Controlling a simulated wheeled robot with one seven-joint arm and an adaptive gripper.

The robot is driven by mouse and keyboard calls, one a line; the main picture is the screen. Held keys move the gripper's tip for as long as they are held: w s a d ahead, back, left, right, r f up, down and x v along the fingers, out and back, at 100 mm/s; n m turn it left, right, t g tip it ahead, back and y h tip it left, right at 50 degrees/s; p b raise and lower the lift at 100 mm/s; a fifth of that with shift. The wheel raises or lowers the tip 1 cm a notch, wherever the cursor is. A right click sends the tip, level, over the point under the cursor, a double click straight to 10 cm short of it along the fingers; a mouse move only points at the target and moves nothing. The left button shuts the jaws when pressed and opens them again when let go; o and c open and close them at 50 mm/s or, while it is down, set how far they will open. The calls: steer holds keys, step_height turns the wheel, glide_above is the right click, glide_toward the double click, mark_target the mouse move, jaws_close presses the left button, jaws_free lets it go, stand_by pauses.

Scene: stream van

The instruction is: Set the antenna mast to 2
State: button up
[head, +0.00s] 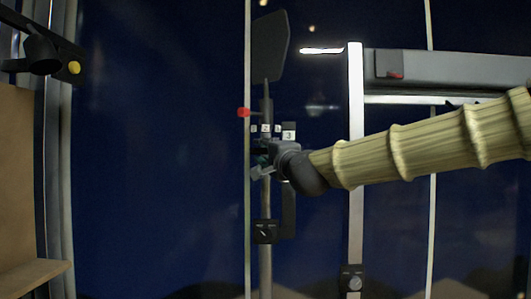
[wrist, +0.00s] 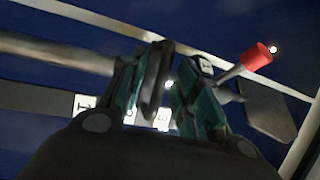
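The antenna mast is an upright pole (head: 266,200) with a dark flat panel (head: 270,48) at its top. A red knob (head: 243,113) sticks out left of the pole, and it also shows on a pale rod in the wrist view (wrist: 255,57). White number plates, including 2 (head: 265,128) and 3 (head: 289,134), sit below the panel. My gripper (head: 262,160) is at the pole just below these plates. In the wrist view its teal fingers (wrist: 160,98) are apart, with a dark bar (wrist: 155,75) between them and a gap on one side. Whether a finger touches the bar is unclear.
A small dark box with a dial (head: 264,232) is on the pole below my gripper. A white upright post (head: 356,140) and a grey shelf-like unit (head: 450,68) stand to the right. A brown panel (head: 18,180) is at far left. Open dark background lies left of the mast.

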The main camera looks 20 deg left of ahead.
steer(key=v, duration=1.2)
steer(key=shift+f, duration=0.1)
